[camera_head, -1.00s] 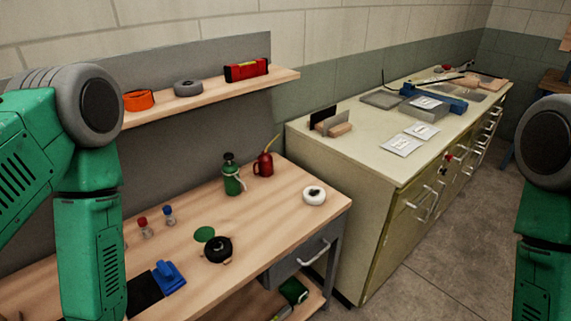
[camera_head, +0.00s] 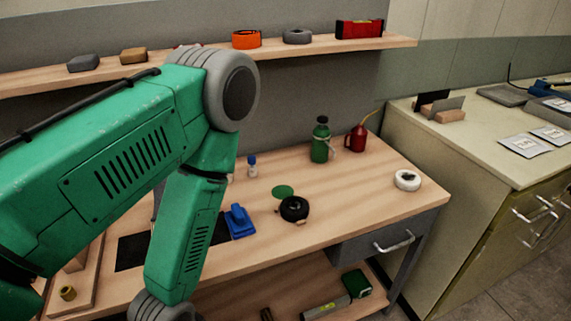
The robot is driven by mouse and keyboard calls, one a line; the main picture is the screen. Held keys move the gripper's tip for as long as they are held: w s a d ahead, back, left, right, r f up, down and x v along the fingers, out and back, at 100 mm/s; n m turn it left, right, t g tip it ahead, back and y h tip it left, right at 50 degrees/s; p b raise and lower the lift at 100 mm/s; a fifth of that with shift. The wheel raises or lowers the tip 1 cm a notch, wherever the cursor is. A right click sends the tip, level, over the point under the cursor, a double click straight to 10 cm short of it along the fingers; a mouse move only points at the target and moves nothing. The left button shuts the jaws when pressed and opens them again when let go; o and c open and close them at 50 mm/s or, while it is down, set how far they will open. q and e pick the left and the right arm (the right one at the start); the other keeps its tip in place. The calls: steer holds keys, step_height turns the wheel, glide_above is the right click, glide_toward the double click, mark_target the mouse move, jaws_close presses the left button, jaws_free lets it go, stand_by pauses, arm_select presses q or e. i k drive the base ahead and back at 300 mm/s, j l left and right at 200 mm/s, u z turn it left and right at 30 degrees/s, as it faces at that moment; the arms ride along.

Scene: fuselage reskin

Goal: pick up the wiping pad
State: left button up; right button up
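I cannot tell for sure which thing is the wiping pad. A flat green disc (camera_head: 283,191) lies on the wooden workbench (camera_head: 345,215), behind a round black item (camera_head: 294,209). A grey block (camera_head: 83,62) and a brown block (camera_head: 133,55) sit on the wall shelf at the upper left. My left arm crosses the left of the view, in front of the bench, and hides part of it. Its gripper is below the frame. My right arm and gripper are out of view.
A blue tool (camera_head: 239,222) is beside a black mat (camera_head: 133,252). A green bottle (camera_head: 320,140), a red oil can (camera_head: 356,138) and a white roll (camera_head: 407,180) stand on the bench. A shelf (camera_head: 330,48) runs above. The bench's right front is mostly clear.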

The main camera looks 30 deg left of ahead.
mark_target(240, 224)
steer(key=j+u, duration=0.1)
steer(key=u, duration=0.95)
steer(key=k+j, duration=0.05)
